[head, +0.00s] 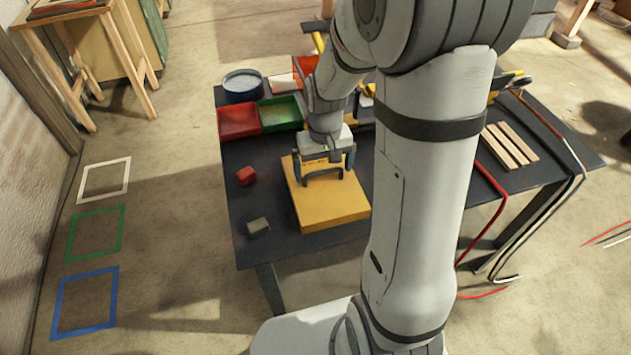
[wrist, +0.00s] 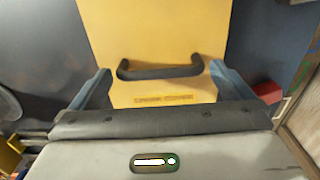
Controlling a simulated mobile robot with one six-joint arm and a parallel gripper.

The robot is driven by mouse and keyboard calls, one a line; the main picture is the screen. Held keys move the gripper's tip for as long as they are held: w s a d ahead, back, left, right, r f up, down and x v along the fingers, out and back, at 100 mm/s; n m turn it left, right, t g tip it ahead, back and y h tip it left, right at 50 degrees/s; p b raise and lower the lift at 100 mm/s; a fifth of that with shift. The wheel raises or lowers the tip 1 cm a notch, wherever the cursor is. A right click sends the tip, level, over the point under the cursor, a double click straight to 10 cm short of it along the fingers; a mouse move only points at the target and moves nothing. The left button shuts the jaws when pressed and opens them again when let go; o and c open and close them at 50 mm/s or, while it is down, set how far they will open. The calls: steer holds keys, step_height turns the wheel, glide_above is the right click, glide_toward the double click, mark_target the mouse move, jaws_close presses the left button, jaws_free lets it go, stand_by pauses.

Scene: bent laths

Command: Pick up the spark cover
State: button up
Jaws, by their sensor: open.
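The spark cover looks to be the yellow box-like piece (head: 335,211) with a dark bar handle, lying flat on the dark table. It also shows in the wrist view (wrist: 160,28), with its black handle (wrist: 162,72) across the middle and small lettering below. My gripper (head: 322,172) is above the cover at its handle. In the wrist view its two blue-grey fingers (wrist: 160,80) stand apart, one beyond each end of the handle. The gripper is open and empty. Whether the fingers touch the cover cannot be told.
A red block (head: 246,176) and a grey block (head: 258,226) lie left of the cover on the table (head: 262,258). A red bin (head: 239,122), a green bin (head: 280,113) and a round blue-rimmed pan (head: 243,86) stand behind. Wooden slats (head: 510,146) lie at right.

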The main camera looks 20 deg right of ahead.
steer(key=shift+f, duration=0.9)
steer(key=shift+c, duration=0.2)
steer(key=shift+r, duration=0.1)
steer(key=c, duration=1)
